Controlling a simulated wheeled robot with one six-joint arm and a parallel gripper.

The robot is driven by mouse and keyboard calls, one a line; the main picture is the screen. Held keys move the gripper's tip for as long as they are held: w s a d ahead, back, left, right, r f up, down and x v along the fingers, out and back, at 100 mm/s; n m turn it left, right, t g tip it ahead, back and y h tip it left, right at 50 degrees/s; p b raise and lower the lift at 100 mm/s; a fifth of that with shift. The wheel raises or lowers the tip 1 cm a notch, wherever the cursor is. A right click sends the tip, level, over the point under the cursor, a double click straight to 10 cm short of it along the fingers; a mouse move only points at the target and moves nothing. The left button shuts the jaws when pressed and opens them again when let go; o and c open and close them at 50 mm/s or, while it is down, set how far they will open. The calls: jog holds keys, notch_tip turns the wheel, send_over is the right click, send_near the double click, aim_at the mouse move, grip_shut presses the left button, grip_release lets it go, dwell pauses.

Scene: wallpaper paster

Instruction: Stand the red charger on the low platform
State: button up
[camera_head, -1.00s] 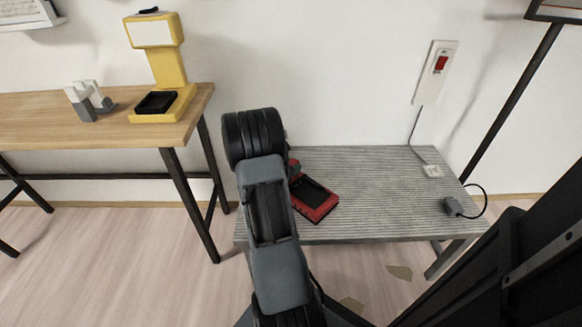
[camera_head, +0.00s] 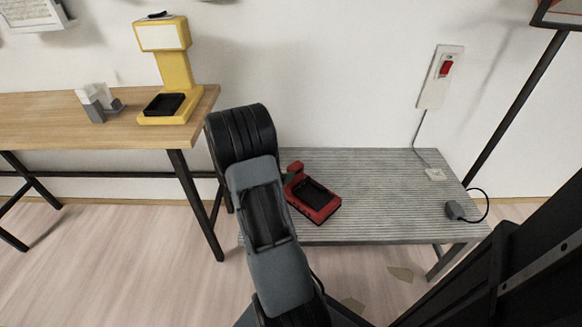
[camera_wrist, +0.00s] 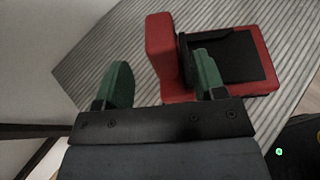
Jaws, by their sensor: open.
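The red charger (camera_head: 318,200) is on the grey ribbed low platform (camera_head: 400,195), near its left end. Its black recessed face points up, and a raised red block stands at its left end. In the wrist view the charger (camera_wrist: 160,50) is just beyond my gripper (camera_wrist: 160,82). The green fingers are open and appear on either side of the raised block, one to its left and one in front of the black part. I cannot tell whether they touch it. In the head view my arm hides most of the gripper.
A wooden table (camera_head: 60,122) on the left holds a yellow stand (camera_head: 175,75) and a small grey-and-white item (camera_head: 98,103). The platform's middle is clear.

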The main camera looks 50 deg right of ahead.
jog(key=s+a+r+m+t+y, duration=0.1)
jog(key=a+r+m+y, duration=0.3)
jog(key=a, duration=0.7)
jog(key=s+a+r+m+t+y, duration=0.2)
jog(key=a+r+m+y, duration=0.2)
jog(key=a, duration=0.8)
jog(key=s+a+r+m+t+y, duration=0.1)
jog(key=a+r+m+y, duration=0.3)
jog(key=a+m, duration=0.4)
jog(key=a+t+y+p, duration=0.1)
jog(key=a, duration=0.3)
jog(key=shift+s+a+r+y, duration=0.15)
jog(key=shift+s+a+y, duration=0.1)
jog(key=shift+s+y, duration=0.15)
jog(key=w+r+p+v, duration=0.1)
jog(key=w+p+v, duration=0.2)
jog(key=p+v, duration=1.1)
jog(key=w+p+v, duration=0.4)
jog(key=p+v, duration=0.9)
jog(key=v, duration=0.1)
jog(key=shift+a+r+t+p, duration=0.25)
jog(key=shift+r+t+p, duration=0.15)
jog(key=shift+r, duration=0.3)
jog(key=shift+s, duration=0.15)
